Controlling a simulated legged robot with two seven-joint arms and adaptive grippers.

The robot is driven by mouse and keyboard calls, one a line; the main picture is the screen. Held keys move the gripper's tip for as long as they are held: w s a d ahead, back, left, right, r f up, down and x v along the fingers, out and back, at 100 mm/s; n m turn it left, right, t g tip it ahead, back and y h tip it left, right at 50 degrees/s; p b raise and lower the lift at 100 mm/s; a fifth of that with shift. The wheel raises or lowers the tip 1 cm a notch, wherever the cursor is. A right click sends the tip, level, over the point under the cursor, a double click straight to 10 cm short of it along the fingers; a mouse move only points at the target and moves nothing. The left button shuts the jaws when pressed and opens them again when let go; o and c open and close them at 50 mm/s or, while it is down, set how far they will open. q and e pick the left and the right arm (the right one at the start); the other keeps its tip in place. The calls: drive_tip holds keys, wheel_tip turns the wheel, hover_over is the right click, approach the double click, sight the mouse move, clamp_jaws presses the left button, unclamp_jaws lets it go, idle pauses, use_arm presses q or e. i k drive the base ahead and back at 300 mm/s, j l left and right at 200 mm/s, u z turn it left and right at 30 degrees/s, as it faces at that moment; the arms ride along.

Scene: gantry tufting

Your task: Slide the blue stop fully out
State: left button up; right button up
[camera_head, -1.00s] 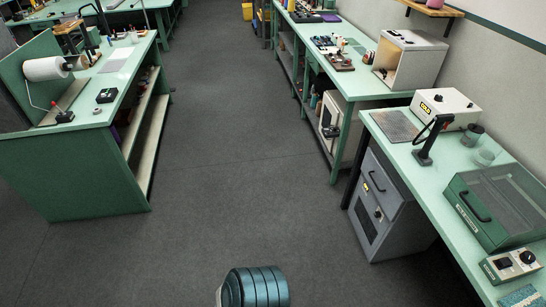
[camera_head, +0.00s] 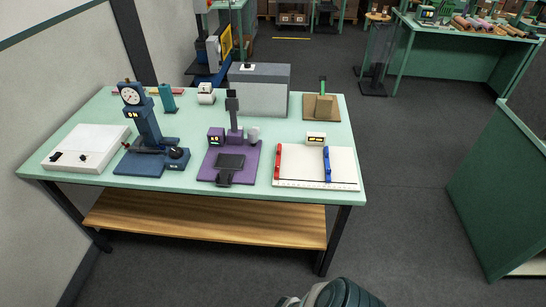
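The board lies at the right front of a mint-green table (camera_head: 200,105). A red bar (camera_head: 278,162) stands at the board's left edge, apart from the blue stop. A small cream display box (camera_head: 316,138) sits at the board's back. Neither of my grippers is in view.
A purple device (camera_head: 230,163), a dark blue dial gauge stand (camera_head: 148,130) and a white box (camera_head: 87,148) stand left of the board. A grey box (camera_head: 260,90) and a wooden block stand (camera_head: 321,106) are behind. Floor (camera_head: 400,200) right of the table is clear.

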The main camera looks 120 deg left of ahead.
sight(327, 162)
drive_tip(key=u, duration=3.4)
